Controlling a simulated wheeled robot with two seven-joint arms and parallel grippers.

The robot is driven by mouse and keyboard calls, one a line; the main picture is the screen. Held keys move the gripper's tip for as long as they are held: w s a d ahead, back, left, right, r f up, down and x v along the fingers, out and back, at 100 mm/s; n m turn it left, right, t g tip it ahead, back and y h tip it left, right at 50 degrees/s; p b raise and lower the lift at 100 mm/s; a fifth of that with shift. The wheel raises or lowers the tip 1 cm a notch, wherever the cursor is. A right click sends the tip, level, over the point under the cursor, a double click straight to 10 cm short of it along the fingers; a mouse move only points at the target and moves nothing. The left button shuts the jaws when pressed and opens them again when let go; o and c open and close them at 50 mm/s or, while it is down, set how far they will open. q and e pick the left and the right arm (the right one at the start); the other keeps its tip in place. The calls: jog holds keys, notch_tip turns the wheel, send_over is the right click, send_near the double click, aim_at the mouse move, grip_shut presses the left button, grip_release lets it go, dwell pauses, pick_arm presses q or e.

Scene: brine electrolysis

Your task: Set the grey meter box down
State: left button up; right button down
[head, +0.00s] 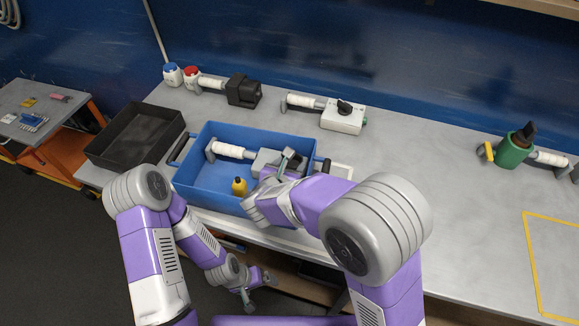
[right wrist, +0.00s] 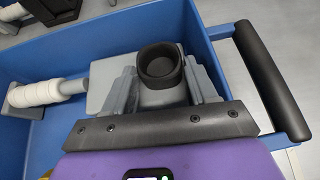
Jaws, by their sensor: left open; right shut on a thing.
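The grey meter box (head: 266,160) is within the walls of the blue crate (head: 203,198), with a white ribbed handle running to its left. My right gripper (head: 287,167) is shut on the box from above. In the right wrist view the box (right wrist: 108,88) shows between and beside the fingers, with a dark round knob (right wrist: 160,65) standing up between them. I cannot tell whether the box touches the crate floor. My left gripper (head: 252,297) is open and empty, low in front of the bench edge.
A yellow bottle-like item (head: 239,187) stands in the crate near its front. A black tray (head: 138,136) is left of the crate. The bench is clear right of the crate.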

jog(key=c, duration=0.6)
grip_release()
jog(key=shift+s+a+r+p, duration=0.1)
jog(key=shift+s+r+p, duration=0.15)
jog(key=shift+r+p, duration=0.05)
jog(key=p+v, duration=0.2)
jog(key=v, duration=0.9)
jog(key=shift+s, duration=0.25)
